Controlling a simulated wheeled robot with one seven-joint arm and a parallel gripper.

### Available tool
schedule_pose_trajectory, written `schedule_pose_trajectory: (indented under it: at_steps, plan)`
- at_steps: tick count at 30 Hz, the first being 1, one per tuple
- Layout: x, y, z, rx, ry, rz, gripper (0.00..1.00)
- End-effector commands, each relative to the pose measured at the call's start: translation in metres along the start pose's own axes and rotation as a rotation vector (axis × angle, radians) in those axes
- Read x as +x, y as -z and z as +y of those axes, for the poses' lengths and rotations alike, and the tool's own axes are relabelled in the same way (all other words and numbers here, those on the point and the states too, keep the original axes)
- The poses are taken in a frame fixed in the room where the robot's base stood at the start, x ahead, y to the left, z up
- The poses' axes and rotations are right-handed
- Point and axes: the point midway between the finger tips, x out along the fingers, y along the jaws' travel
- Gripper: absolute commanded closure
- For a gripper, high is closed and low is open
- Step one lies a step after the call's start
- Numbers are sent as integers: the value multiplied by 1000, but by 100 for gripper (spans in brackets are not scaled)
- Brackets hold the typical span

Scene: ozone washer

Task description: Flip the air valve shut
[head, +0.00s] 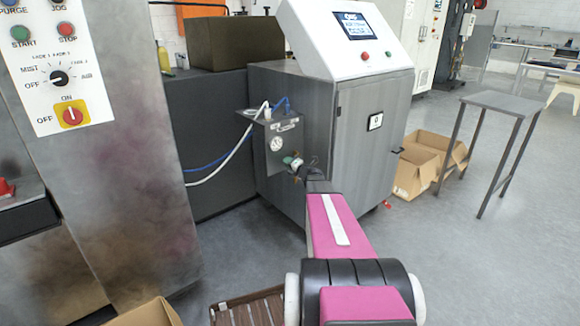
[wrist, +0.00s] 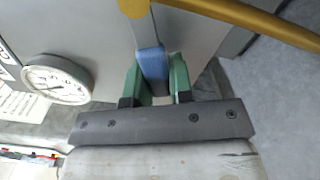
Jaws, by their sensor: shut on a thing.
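The air valve's blue handle (wrist: 151,62) stands between the green fingers of my gripper (wrist: 156,76) in the wrist view. My gripper is shut on it. The handle joins a grey lever that runs up to a round yellow fitting (wrist: 132,7) at the top edge. In the head view my gripper (head: 296,164) is at the small grey panel (head: 283,130) on the washer's side, just below its gauge. The handle is too small and too covered there to make out.
A round gauge (wrist: 57,79) is close on the left in the wrist view. A yellow pipe (wrist: 245,16) crosses the upper right. White and blue hoses (head: 222,165) run left from the panel. The grey washer cabinet (head: 365,150) stands just behind my arm; open floor lies to the right.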

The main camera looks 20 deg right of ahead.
Motion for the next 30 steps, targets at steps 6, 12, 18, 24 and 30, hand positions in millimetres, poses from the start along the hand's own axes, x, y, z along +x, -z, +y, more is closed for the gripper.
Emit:
schedule_pose_trajectory:
  at_steps: [6,12,18,24,30]
  plan:
    - [-1,-1,12,177,0,-1,100]
    - [0,-4,21,307,0,0,100]
    - [0,-6,26,391,0,0,100]
    - [0,-6,28,430,0,0,100]
    - [0,-7,28,439,0,-1,100]
